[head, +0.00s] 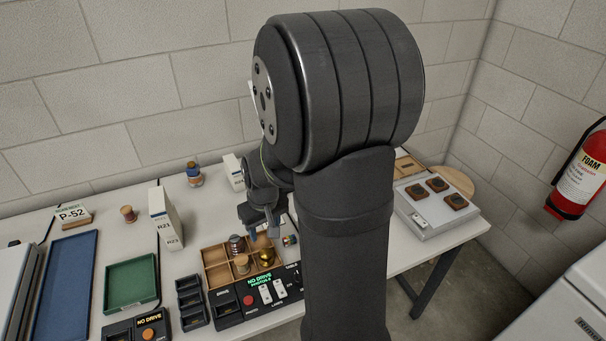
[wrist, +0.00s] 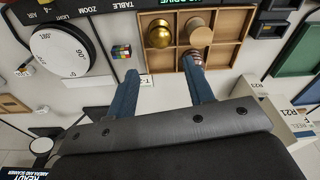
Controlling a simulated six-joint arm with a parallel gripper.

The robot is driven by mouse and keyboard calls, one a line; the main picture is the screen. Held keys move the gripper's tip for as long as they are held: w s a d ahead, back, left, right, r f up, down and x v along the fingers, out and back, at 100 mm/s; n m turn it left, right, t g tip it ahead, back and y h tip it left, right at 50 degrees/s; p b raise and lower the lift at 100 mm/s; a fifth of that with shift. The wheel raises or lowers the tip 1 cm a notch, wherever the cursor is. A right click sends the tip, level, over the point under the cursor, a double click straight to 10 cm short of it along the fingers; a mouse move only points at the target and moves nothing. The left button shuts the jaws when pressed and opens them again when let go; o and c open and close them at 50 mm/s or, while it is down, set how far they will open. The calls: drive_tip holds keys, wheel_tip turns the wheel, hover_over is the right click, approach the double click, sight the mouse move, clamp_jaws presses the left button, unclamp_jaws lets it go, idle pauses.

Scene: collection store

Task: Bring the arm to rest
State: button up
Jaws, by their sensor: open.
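My gripper (head: 262,222) is above the table at the back edge of a wooden compartment tray (head: 215,256), partly hidden by my arm. In the wrist view my gripper (wrist: 159,72) has its two blue-grey fingers spread, with nothing between them. The tray (wrist: 236,52) holds a brass round piece (wrist: 159,34), a wooden knob (wrist: 200,34) and a dark striped piece (wrist: 193,60). The right fingertip overlaps the striped piece in that view; I cannot tell whether they touch.
A small coloured cube (head: 290,240) sits right of the tray. A control box (head: 232,312) stands in front. A white R21 box (head: 164,217), green tray (head: 130,284) and blue tray (head: 68,282) are left. A grey case (head: 437,219) is right.

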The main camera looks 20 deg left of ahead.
sight(266, 252)
drive_tip(key=f, duration=0.8)
drive_tip(key=a+f, duration=0.1)
drive_tip(key=f, duration=0.3)
drive_tip(key=shift+w+a+f, duration=0.1)
drive_tip(key=shift+w, duration=0.3)
drive_tip(key=shift+r, duration=0.9)
drive_tip(key=shift+f, duration=0.1)
